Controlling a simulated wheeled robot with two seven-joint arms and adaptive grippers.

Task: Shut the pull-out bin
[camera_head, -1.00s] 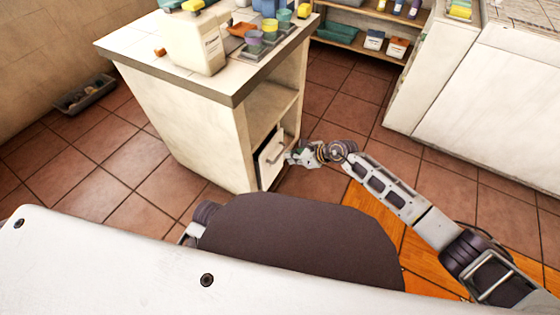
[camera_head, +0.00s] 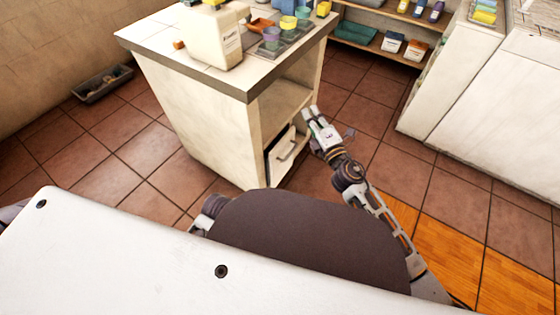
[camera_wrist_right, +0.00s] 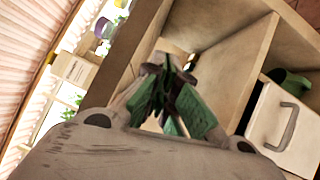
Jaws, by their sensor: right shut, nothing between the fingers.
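The pull-out bin (camera_head: 283,153) has a white front with a grey bar handle and sits in the lower compartment of the tiled-top cabinet (camera_head: 207,125). A dark gap shows along its upper edge; I cannot tell exactly how far it stands out. Its front also shows at the right of the right wrist view (camera_wrist_right: 268,118), with something green behind its top edge. My right gripper (camera_head: 311,111) is shut and empty, beside the cabinet's open side, above and to the right of the bin handle, apart from it. Its green-padded fingers show in the right wrist view (camera_wrist_right: 168,92). My left gripper is out of view.
A cream jug (camera_head: 213,38) and several small cups stand on the cabinet top. The shelf above the bin is empty. A white counter unit (camera_head: 490,110) is at the right, and a grey tray (camera_head: 103,84) lies by the left wall. Tiled floor between is clear.

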